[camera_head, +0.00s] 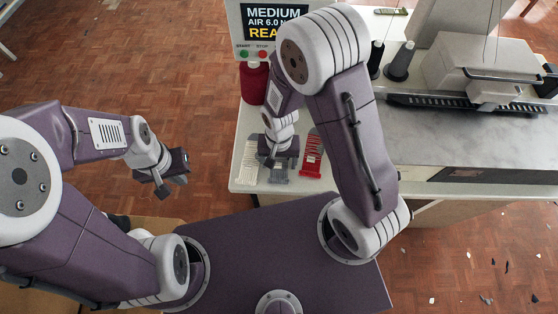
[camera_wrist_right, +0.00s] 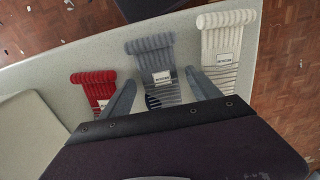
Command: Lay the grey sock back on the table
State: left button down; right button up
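The grey sock (camera_wrist_right: 152,58) has a ribbed cuff and a white label and lies flat on the pale table (camera_wrist_right: 190,25), between the other two socks. My right gripper (camera_wrist_right: 161,92) is open, with one finger on each side of the grey sock; a dark blue patch of the sock shows between them. I cannot tell whether the fingers touch it. In the head view my right gripper (camera_head: 278,158) covers most of the grey sock (camera_head: 279,175). My left gripper (camera_head: 168,174) hangs off the table at the left, over the floor; its finger gap is unclear.
A white sock (camera_head: 250,163) and a red sock (camera_head: 311,155) lie close on either side. A red spool (camera_head: 254,84) and a sign (camera_head: 275,25) stand behind. A sewing machine (camera_head: 480,70) and dark cones (camera_head: 399,62) occupy the right. The table's front edge is near.

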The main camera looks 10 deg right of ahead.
aim_at(279, 165)
jog(key=shift+r, duration=0.15)
notch_tip(279, 165, up, 12)
jog(key=p, duration=0.3)
jog(key=s+d+r+n+t, duration=0.1)
jog(key=s+d+n, duration=0.2)
jog(key=d, duration=0.5)
jog(key=shift+s+d+r, duration=0.2)
jog(key=shift+s+d, duration=0.05)
jog(key=shift+d, duration=0.1)
dwell(0.5)
